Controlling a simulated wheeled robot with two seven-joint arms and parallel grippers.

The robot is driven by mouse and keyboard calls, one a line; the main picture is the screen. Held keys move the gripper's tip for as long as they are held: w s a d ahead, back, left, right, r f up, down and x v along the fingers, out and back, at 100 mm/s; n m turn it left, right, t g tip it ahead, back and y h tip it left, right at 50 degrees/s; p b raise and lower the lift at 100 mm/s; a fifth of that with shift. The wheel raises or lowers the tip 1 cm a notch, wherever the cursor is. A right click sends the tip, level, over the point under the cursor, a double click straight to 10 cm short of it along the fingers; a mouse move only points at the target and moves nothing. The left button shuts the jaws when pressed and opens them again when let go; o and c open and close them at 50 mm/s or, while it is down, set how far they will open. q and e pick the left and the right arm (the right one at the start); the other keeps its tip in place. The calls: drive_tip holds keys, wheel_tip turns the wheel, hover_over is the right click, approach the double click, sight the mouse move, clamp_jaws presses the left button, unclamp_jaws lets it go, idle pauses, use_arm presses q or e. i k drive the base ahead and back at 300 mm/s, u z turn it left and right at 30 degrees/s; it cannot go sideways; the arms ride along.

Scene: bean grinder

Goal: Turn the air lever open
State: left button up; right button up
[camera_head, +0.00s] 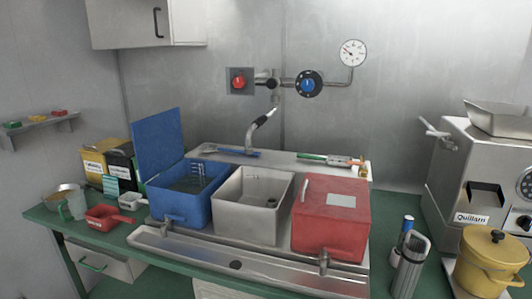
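On the back wall a pipe runs between a red knob (238,81) on a square plate, a dark fitting (271,84) and a round blue knob (308,85). A pressure gauge (352,53) stands above the pipe's right end. A lever with a black grip (265,117) slants below the dark fitting, close above a curved metal spout (251,137). It looks like the air lever, but no label on it is readable. I cannot tell from this view whether it is open. Neither of my grippers is in view.
A blue bin (181,207) with its lid up, an open grey bin (252,225) and a closed red bin (333,237) stand before the wall. A steel machine (475,145) and yellow pot (488,262) are at right. Small containers crowd the left. The air before the wall fittings is clear.

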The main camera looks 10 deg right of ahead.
sight(354, 163)
drive_tip(key=u, duration=1.15)
drive_tip(key=i, duration=1.45)
drive_tip(key=z, duration=2.55)
